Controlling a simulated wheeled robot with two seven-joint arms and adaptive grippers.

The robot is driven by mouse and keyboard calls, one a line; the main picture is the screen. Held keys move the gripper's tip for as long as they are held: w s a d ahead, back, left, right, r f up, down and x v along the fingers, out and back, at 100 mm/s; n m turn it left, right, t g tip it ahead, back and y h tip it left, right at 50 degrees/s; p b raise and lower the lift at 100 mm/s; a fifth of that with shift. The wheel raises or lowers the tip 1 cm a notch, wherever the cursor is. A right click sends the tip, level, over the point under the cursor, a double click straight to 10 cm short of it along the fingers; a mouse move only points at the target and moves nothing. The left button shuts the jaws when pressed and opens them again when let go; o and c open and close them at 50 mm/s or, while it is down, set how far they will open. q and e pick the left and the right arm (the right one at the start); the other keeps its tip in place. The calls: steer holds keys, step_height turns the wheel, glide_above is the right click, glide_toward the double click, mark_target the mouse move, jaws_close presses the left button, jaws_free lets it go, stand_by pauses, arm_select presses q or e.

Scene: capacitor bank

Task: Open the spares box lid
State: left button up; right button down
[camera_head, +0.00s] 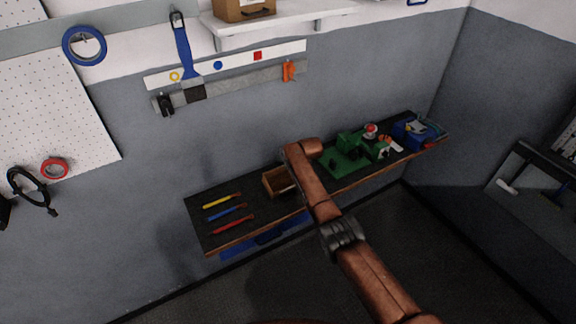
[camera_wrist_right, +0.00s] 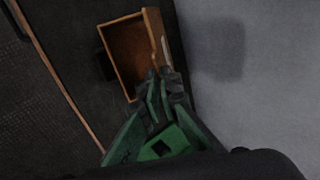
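The spares box (camera_head: 277,182) is a small wooden box on the dark bench, partly hidden behind my right arm in the head view. In the right wrist view the box (camera_wrist_right: 128,50) shows its hollow brown inside. A wooden panel that looks like its lid (camera_wrist_right: 153,32) stands up along the right side, so the box looks open. My right gripper (camera_wrist_right: 161,73) has its fingers close together at the box's near right corner, beside the lid's lower end. I see nothing clearly held, and contact cannot be told. The head view hides this gripper. My left gripper is in neither view.
Yellow, blue and red tools (camera_head: 228,212) lie on the bench (camera_head: 262,234) left of the box. A green fixture (camera_head: 345,156) and a blue item (camera_head: 412,133) stand to the right. The grey wall (camera_wrist_right: 215,110) is close behind the box.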

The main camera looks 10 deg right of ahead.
steer(key=shift+f, duration=0.1)
stand_by(0.3)
steer(key=c, duration=2.2)
jaws_free()
steer(key=v, duration=1.2)
